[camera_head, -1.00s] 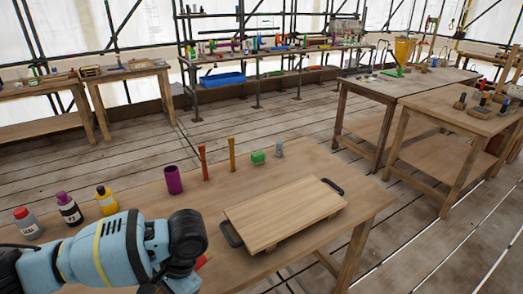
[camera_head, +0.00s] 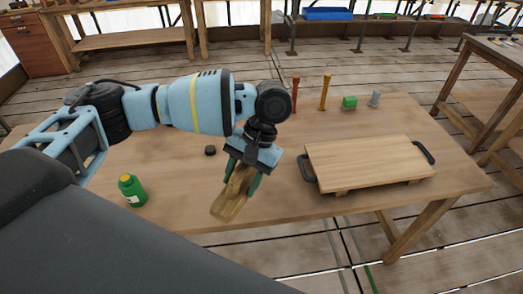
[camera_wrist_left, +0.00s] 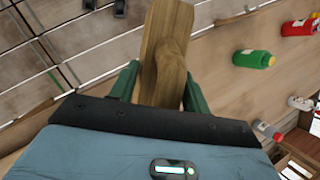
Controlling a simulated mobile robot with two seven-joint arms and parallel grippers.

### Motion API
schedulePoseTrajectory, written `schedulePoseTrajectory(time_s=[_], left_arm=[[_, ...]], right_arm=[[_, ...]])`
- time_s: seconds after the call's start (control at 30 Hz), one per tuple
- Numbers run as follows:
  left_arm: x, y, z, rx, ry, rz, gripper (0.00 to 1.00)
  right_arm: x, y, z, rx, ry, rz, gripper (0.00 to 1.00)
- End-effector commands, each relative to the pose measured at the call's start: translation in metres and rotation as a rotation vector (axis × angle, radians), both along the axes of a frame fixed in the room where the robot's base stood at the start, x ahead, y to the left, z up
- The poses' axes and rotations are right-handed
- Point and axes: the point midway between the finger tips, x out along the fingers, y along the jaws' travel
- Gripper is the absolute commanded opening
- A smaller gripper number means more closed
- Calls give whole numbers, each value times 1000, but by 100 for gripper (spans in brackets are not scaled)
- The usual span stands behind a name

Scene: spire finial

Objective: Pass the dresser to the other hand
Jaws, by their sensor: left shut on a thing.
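The dresser (camera_head: 231,199) is a wooden tool with a broad, flat, angled body. My left gripper (camera_head: 243,176) is shut on it and holds it near the front edge of the workbench, tilted down toward the viewer in the head view. In the left wrist view the dresser (camera_wrist_left: 166,42) sits between the two green fingers of the left gripper (camera_wrist_left: 159,86), its body pointing away from the palm. The part nearest the palm is hidden there. My right gripper is in neither view.
The workbench (camera_head: 180,215) carries a green bottle (camera_head: 132,191), a small black disc (camera_head: 210,150), and a wooden board with black handles (camera_head: 365,162). The front middle is clear.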

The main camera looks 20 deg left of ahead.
Motion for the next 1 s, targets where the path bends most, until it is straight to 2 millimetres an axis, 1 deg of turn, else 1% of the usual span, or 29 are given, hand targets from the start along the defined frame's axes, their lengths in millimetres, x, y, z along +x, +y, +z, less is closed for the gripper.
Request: schedulePoseTrajectory(time_s=[0.17, 0.4, 0.6, 0.8, 1.0], left_arm=[[9, -28, -11, -2, 2, 56, 12], [27, -80, -33, -2, 3, 182, 12], [41, -120, -49, -1, 3, 276, 12], [51, -148, -60, -2, 2, 348, 12], [57, -163, -66, -2, 0, 385, 12]], right_arm=[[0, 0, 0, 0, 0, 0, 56], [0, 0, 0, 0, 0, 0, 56], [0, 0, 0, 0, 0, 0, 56], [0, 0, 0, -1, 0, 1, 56], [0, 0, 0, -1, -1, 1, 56]])
